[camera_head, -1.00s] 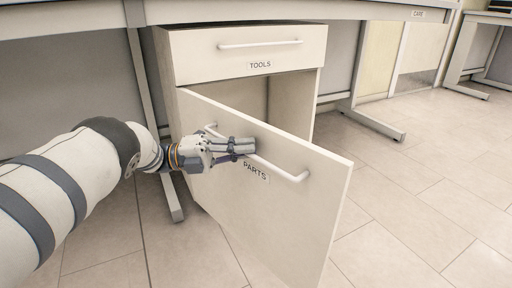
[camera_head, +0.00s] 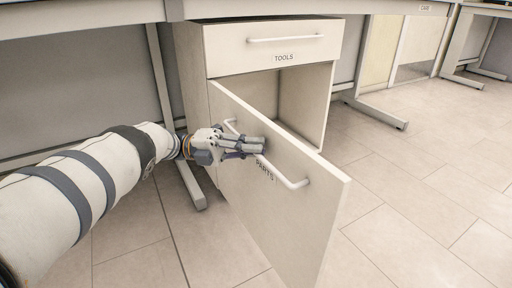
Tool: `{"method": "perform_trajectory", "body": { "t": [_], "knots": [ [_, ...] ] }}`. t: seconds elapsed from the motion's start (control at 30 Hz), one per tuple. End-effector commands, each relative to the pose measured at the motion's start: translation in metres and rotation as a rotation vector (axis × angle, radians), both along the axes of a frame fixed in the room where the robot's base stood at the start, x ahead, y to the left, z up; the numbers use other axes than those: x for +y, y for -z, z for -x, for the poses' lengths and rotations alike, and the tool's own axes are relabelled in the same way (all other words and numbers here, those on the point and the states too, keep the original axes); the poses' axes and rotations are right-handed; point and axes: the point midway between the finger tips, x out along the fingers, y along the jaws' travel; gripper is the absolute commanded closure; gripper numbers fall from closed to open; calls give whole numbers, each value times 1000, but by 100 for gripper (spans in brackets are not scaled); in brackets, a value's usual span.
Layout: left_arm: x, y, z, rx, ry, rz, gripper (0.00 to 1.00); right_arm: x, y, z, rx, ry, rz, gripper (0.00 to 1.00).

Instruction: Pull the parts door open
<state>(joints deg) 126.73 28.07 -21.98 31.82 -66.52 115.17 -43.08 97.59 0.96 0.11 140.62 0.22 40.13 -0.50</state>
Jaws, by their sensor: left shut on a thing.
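The parts door (camera_head: 285,215) is a white panel labelled PARTS, hinged at its left edge on the white cabinet (camera_head: 192,95). It stands well open, swung out toward me, and part of the cabinet's inside shows behind it. Its white bar handle (camera_head: 292,182) runs across the upper part of its front. My left gripper (camera_head: 258,147) comes in from the left and is shut on the handle near its middle, hiding that part of the bar. My right gripper is not in the picture.
The closed TOOLS drawer (camera_head: 275,48) with its own handle sits above the door opening. A grey table leg (camera_head: 178,130) stands left of the cabinet, close to my left arm. Tiled floor (camera_head: 410,200) is clear to the right.

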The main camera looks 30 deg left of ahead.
Motion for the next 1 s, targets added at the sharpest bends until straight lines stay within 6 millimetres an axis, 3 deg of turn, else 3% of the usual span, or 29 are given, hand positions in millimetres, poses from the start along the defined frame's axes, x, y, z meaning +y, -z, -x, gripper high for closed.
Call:
{"method": "perform_trajectory", "body": {
  "t": [0.43,0.47,0.53,0.83,1.0],
  "knots": [
    [2,0,0,-2,-4,-2,100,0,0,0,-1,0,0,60],
    [2,0,0,-2,-4,-2,84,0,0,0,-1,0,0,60],
    [2,0,0,-2,-3,-1,70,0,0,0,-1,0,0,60],
    [2,-2,0,-2,-2,0,70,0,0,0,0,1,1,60],
    [2,-28,-1,-7,-5,4,70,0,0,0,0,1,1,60]
  ]
}}
